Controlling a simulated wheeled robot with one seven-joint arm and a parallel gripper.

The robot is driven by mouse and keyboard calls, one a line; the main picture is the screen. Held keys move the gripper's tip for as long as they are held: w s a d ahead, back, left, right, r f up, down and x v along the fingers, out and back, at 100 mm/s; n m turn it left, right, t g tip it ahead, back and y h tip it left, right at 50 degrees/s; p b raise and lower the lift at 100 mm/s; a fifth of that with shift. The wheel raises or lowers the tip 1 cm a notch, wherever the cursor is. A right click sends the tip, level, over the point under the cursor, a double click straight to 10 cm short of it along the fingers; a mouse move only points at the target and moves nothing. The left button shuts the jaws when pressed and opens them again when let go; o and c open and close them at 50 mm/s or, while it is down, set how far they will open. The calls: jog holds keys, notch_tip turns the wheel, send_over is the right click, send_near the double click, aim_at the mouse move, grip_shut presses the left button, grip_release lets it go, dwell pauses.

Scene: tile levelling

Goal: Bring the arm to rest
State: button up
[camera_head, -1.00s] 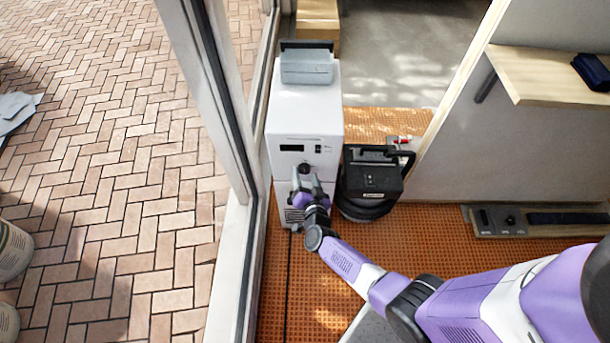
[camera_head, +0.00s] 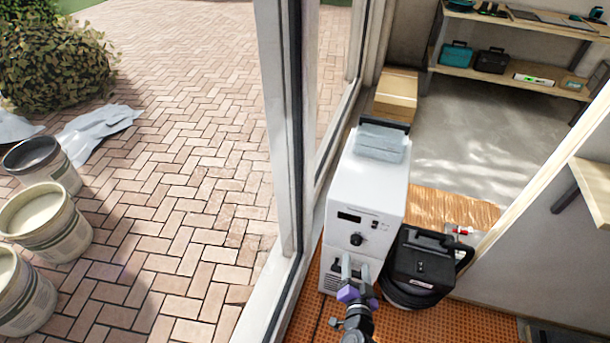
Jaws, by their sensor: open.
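My gripper (camera_head: 357,270) shows at the bottom centre, its two grey fingers pointing away from me. It is open, and nothing shows between the fingers. It is in front of the lower front face of a white machine (camera_head: 368,185), below the machine's black knob. I cannot tell whether the fingers touch the machine. The purple and dark wrist of my arm runs down out of the picture, and the rest of the arm is out of view.
A black machine (camera_head: 423,263) stands close on the right of the white one. A window frame (camera_head: 281,130) rises on the left. Beyond it are brick paving and several buckets (camera_head: 47,222). A cardboard box (camera_head: 396,95) stands behind, and shelves (camera_head: 507,72) are at the back right. Orange matting (camera_head: 400,325) covers the floor.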

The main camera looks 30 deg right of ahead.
jog(key=a+r+n+t+y, duration=0.35)
jog(key=a+r, duration=0.35)
jog(key=r, duration=0.5)
jog(key=s+a+r+n+y, duration=0.2)
jog(key=s+a+r+n, duration=0.1)
jog(key=s+r, duration=0.4)
jog(key=s+a+r+n+y, duration=0.2)
jog(key=s+a+r+n, duration=0.2)
jog(key=s+r, duration=0.3)
jog(key=s+a+r+n+y, duration=0.2)
jog(key=s+r, duration=0.4)
jog(key=s, duration=0.5)
jog(key=shift+a+r+n, duration=0.4)
jog(key=shift+a+n, duration=0.4)
jog(key=shift+n, duration=0.25)
jog(key=shift+s+g, duration=0.1)
jog(key=shift+g, duration=0.15)
jog(key=shift+c, duration=0.5)
